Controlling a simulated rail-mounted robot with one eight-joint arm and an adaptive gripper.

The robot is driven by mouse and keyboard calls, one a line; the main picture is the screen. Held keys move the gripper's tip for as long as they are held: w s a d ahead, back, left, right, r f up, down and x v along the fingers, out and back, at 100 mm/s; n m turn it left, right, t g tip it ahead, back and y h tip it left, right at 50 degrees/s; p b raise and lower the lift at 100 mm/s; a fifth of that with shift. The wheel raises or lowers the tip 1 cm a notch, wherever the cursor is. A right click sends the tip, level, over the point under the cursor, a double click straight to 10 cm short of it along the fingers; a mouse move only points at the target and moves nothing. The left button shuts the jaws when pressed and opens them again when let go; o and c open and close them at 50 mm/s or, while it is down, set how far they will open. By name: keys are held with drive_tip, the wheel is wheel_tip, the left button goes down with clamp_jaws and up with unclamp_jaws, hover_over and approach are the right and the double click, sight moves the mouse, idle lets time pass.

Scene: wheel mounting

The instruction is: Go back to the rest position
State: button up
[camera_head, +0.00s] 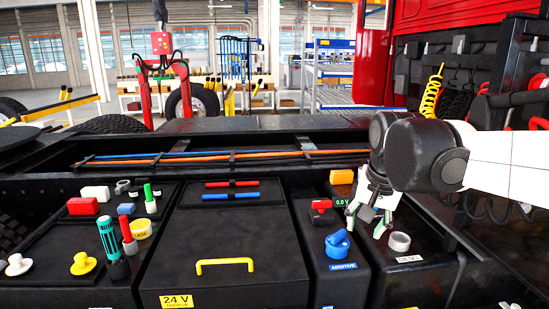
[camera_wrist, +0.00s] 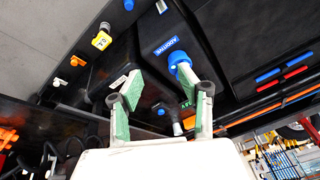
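My gripper (camera_head: 366,222) hangs from my white and dark arm at the right of the head view, above the black boxes. Its green-padded fingers are apart, with nothing held between them. In the wrist view the two fingers (camera_wrist: 158,82) also stand wide apart. A blue cap (camera_head: 339,245) sits on the box labelled ADDITIVE, just left of and below my gripper. The cap also shows near the right finger in the wrist view (camera_wrist: 180,62). A grey ring-shaped neck (camera_head: 399,241) stands on the box to the right, close to the right fingertip.
A black box with a yellow handle (camera_head: 225,264) lies left of the blue cap. A red item (camera_head: 321,206) and an orange block (camera_head: 341,177) stand close to my gripper's left. Orange and blue lines (camera_head: 220,154) run behind. A red cab with hoses (camera_head: 430,95) is at right.

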drive_tip(key=s+f+n+t, duration=0.1)
drive_tip(key=s+f, duration=0.3)
drive_tip(key=s, duration=0.4)
drive_tip(key=s+f+n+t+b, duration=0.1)
drive_tip(key=s+f+n+t, duration=0.1)
drive_tip(key=s+f, duration=0.3)
drive_tip(key=s+n, duration=0.1)
drive_tip(key=s, duration=0.3)
drive_tip(key=shift+s+n+t, duration=0.3)
drive_tip(key=shift+f, duration=0.1)
idle(0.7)
drive_tip(key=shift+o, duration=1.2)
